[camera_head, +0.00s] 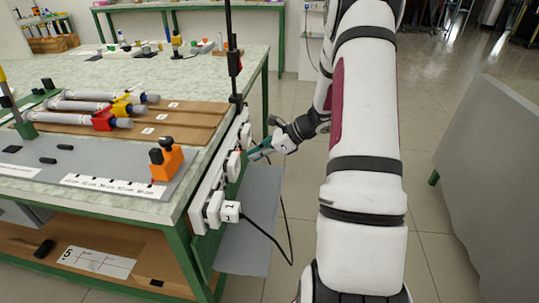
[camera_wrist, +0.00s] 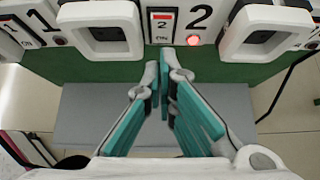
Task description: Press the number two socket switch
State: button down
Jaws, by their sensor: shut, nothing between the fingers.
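The white socket strip (camera_head: 222,178) runs along the table's right edge in the head view. In the wrist view, the number two switch (camera_wrist: 162,26) is a small upright plate marked red and "2", between two white sockets. A large "2" is printed to its right, above a lit red light (camera_wrist: 194,40). My gripper (camera_wrist: 163,72) is shut and empty, its fingertips just below the switch in the picture. I cannot tell whether they touch it. In the head view my gripper (camera_head: 257,152) is beside the strip, its tips close to it.
A plug marked 1 (camera_head: 230,211) with a black cable (camera_head: 272,240) sits at the strip's near end. A grey shelf (camera_head: 250,215) is below my gripper. The table (camera_head: 150,185) carries an orange block (camera_head: 167,163) and rods. A grey panel (camera_head: 490,170) stands at right.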

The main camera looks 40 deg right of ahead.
jog(key=shift+w+a+r, duration=0.15)
jog(key=shift+w+a, duration=0.5)
jog(key=shift+w, duration=0.2)
jog(key=shift+w+a+r, duration=0.2)
jog(key=shift+w, duration=0.05)
jog(key=shift+r, duration=0.15)
jog(key=shift+r+p, duration=0.65)
jog(key=shift+p, duration=0.15)
